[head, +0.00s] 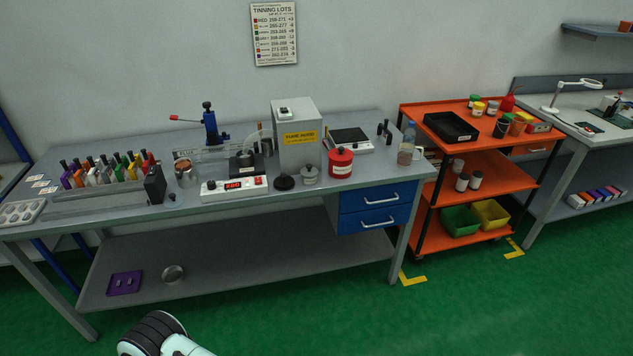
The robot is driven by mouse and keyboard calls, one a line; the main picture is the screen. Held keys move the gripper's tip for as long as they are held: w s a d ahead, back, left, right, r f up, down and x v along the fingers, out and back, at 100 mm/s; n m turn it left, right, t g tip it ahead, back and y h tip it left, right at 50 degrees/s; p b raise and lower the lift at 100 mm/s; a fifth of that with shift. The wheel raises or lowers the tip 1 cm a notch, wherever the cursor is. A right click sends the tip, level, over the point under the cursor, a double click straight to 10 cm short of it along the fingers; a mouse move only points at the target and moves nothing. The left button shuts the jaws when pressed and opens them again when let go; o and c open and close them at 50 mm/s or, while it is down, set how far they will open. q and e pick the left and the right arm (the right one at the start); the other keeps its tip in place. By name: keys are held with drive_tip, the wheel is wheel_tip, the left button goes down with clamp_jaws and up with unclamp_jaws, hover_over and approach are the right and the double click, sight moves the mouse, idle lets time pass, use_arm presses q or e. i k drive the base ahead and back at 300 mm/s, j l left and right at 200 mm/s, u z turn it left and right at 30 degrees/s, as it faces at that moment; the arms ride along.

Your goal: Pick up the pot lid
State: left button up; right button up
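A dark round piece with a raised knob (284,183), which looks like the pot lid, lies near the front edge of the grey workbench (240,205). It sits right of the white controller with a red display (234,188) and left of a small grey lidded jar (309,174). A small dark pot unit (243,165) stands behind the controller. A smaller grey disc with a knob (172,201) lies farther left; I cannot tell what it is. Neither of my grippers shows. Only part of my own arm is at the bottom edge, well below the bench.
A grey box with a yellow label (297,135) and a red can (340,162) stand close behind and right of the dark lid. An orange cart (462,152) stands right. Green floor in front is clear.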

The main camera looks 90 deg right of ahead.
sight(284, 181)
drive_tip(key=z, duration=2.9)
drive_tip(key=i+u, duration=0.15)
drive_tip(key=i, duration=0.2)
